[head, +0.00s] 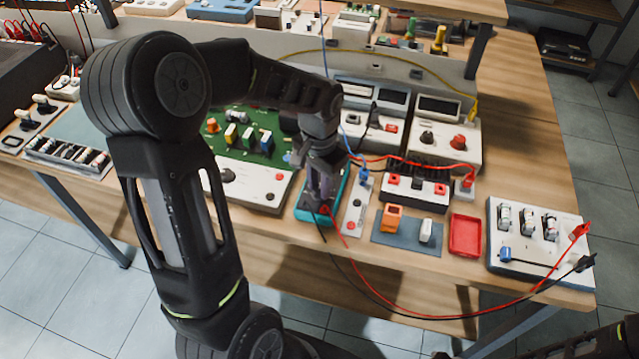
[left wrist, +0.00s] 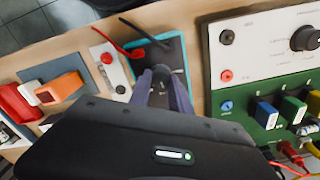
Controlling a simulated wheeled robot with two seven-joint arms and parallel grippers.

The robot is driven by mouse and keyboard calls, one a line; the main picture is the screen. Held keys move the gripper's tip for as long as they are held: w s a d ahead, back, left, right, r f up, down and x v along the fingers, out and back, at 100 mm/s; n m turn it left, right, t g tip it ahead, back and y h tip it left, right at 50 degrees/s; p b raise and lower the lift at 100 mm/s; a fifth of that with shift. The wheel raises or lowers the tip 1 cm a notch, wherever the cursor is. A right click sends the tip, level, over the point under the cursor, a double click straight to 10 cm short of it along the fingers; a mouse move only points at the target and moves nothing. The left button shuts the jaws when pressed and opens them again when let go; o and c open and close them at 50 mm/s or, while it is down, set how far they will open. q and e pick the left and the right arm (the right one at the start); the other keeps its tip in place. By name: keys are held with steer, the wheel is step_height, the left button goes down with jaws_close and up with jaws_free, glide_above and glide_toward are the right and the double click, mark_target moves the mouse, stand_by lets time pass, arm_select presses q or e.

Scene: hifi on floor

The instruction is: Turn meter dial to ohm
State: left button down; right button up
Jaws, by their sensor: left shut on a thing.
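The meter (head: 306,212) has a dark face and a teal edge and lies near the front edge of the bench. Its red and black leads plug in at its near end. It also shows in the left wrist view (left wrist: 177,52). My left gripper (head: 322,205) points down over the meter's face. In the left wrist view its fingers (left wrist: 162,74) are closed together on the meter's dial, which they mostly hide. The dial's setting cannot be read. My right gripper does not show; only a dark part of my own body is at the lower right.
A green circuit board with a white panel (head: 245,183) lies just left of the meter. A narrow white strip (head: 355,212) is close on its right. Further right are a blue-grey mat (head: 408,236), a red tray (head: 465,235) and a white switch board (head: 535,240).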

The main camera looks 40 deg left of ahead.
arm_select(q)
steer(key=m, duration=0.5)
steer(key=shift+m, duration=0.3)
steer(key=m, duration=0.4)
steer(key=shift+p, duration=0.35)
steer(key=m+p, duration=0.1)
steer(key=m, duration=0.4)
steer(key=shift+d+r, duration=0.1)
steer(key=m+p, duration=0.1)
steer(key=m, duration=0.3)
steer(key=shift+s+m, duration=0.1)
steer(key=shift+m, duration=0.3)
steer(key=c, duration=1.2)
jaws_free()
